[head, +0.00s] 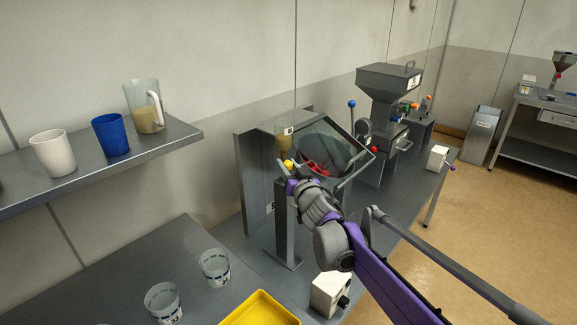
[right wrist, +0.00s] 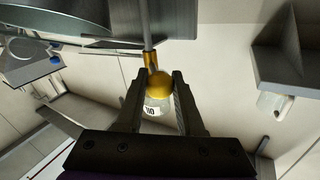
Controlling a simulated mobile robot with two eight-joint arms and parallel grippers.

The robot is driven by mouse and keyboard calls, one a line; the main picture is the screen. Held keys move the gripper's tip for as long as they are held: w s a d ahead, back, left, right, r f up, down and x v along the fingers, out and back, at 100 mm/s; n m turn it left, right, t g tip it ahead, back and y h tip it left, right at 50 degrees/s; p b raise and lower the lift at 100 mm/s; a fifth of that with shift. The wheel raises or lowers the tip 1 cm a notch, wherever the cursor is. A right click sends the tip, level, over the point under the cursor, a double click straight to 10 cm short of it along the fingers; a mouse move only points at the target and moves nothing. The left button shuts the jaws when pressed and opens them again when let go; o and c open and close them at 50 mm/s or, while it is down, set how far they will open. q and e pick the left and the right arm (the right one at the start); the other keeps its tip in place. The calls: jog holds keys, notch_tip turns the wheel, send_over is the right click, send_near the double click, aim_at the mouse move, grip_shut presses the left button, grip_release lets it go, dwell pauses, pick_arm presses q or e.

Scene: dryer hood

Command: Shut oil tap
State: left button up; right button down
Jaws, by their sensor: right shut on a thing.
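The oil tap's yellow knob (head: 288,163) shows at my right gripper's tip, in front of the dryer hood. A small oil jar (head: 283,144) with yellowish contents and a white label stands just above it. My right gripper (head: 287,172) reaches in from the lower right and is shut on the knob. In the right wrist view the yellow knob (right wrist: 159,83) sits between the two fingers, with a gold stem and grey rod running up from it. The labelled jar (right wrist: 155,107) shows behind the knob. The fingers partly hide the tap. My left gripper is out of view.
A glass-fronted drum (head: 335,150) is right of the tap. A grey hopper machine (head: 388,95) stands farther back. The shelf (head: 165,137) at left holds cups and a jug. Two beakers (head: 214,265) and a yellow tray (head: 258,308) are in front. A white switch box (head: 328,292) is nearby.

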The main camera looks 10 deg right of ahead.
jog(key=shift+f, duration=0.15)
jog(key=c, duration=0.5)
grip_release()
jog(key=shift+c, duration=0.2)
jog(key=shift+s, duration=0.1)
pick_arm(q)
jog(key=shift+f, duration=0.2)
pick_arm(e)
jog(key=shift+s, duration=0.25)
pick_arm(q)
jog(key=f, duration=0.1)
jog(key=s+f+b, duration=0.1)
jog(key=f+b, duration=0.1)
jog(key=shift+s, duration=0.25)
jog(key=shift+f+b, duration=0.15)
jog(key=shift+b, duration=0.15)
pick_arm(e)
jog(key=v, duration=1)
jog(key=shift+s, duration=0.15)
